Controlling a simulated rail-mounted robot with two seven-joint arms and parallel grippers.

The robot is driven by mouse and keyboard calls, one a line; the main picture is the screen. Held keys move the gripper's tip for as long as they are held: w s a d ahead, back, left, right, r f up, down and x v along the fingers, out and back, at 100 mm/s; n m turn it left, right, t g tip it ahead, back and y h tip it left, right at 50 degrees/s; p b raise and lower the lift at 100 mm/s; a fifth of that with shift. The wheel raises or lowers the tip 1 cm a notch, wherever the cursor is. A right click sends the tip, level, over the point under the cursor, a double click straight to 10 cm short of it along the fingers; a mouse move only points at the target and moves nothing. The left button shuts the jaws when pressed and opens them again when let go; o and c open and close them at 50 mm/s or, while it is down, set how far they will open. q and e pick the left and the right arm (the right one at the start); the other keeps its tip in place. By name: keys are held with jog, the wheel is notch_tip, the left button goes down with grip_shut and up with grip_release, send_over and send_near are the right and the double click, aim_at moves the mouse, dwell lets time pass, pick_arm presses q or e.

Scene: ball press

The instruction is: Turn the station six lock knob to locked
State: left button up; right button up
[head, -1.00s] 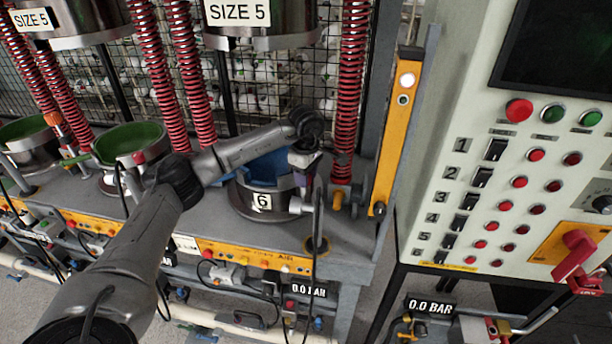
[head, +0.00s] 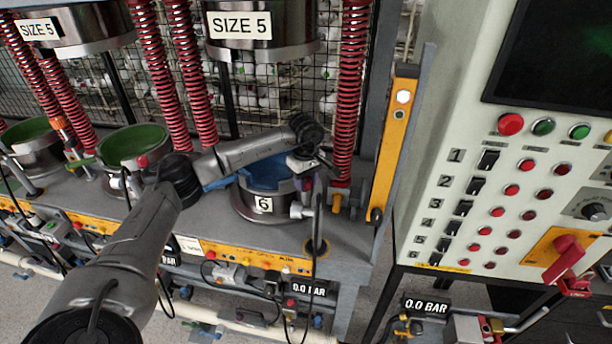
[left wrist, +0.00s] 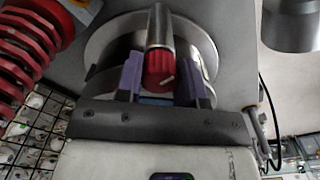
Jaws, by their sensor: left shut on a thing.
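The station six mould (head: 262,206) is a round metal cup with a blue inside and a "6" label, on the press bench in the head view. My left gripper (head: 306,182) is at its right side, with its fingers partly hidden there. In the left wrist view, the red lock knob (left wrist: 160,68) sits at the end of a metal cylinder. My left gripper (left wrist: 160,82) has its purple fingers on both sides of the knob and is shut on it. A short white mark on the knob points up and right. My right gripper is in neither view.
A red coil spring (head: 350,90) and an orange post (head: 394,150) stand right of station six. A press head (head: 262,45) marked "SIZE 5" hangs above it. A green-lined mould (head: 135,145) is to the left. The control panel (head: 450,140) fills the right.

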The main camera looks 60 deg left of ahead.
aim_at(306, 180)
pick_arm(q)
jog(key=shift+r+m+p, duration=0.15)
jog(key=shift+m+p, duration=0.2)
jog(key=shift+m, duration=0.35)
jog(key=o, duration=0.9)
jog(key=shift+r, duration=0.3)
notch_tip(306, 180, up, 13)
jog(key=shift+p, duration=0.6)
